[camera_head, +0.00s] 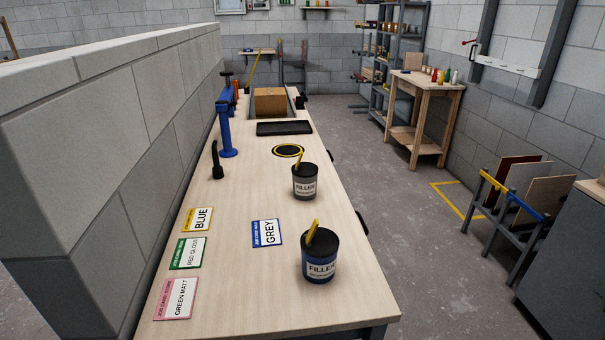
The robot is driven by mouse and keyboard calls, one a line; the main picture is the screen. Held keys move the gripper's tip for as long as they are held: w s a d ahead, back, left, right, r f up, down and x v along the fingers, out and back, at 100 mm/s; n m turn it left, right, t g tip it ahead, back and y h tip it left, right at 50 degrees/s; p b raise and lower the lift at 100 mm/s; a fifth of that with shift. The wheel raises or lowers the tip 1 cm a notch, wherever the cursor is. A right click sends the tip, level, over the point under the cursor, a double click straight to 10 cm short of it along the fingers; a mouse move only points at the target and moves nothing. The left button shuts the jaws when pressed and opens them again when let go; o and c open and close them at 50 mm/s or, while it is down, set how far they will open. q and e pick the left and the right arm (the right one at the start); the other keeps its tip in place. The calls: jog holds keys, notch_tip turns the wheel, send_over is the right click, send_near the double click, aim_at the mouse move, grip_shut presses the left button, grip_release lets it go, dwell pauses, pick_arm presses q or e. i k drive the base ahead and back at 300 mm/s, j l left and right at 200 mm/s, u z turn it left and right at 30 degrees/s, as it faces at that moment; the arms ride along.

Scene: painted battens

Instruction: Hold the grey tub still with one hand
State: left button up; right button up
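Two tubs labelled FILLER stand upright on the wooden bench. The grey tub (304,196) is the farther one, dark grey-brown with a pale label. A yellow stick (299,160) shows at its top. The nearer tub (320,274) has a blue body and a dark top, with a yellow stick (312,231) on or in it. I cannot tell whether the sticks stand inside the tubs or rest on top. A card reading GREY (267,233) lies to the left, between the two tubs. Neither of my grippers is in view.
Cards reading BLUE (198,219), RED GLOSS (188,253) and GREEN MATT (176,299) lie along the bench's left side. A blue clamp-like tool (226,138), a black-and-yellow disc (288,151) and a black tray (284,128) are farther back. A block wall (120,150) borders the bench's left.

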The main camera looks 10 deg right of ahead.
aim_at(304, 179)
jog(key=i+l+u, duration=0.15)
jog(key=l, duration=0.35)
jog(key=l+u, duration=0.1)
jog(key=l, duration=0.35)
jog(key=i+l+u, duration=0.1)
jog(key=l+u, duration=0.35)
jog(key=l, duration=0.45)
jog(key=l+u, duration=0.4)
jog(key=l, duration=0.5)
jog(key=l+u, duration=0.3)
jog(key=l, duration=0.6)
jog(key=i+l+u, duration=0.1)
jog(key=i+l, duration=0.4)
jog(key=l, duration=0.1)
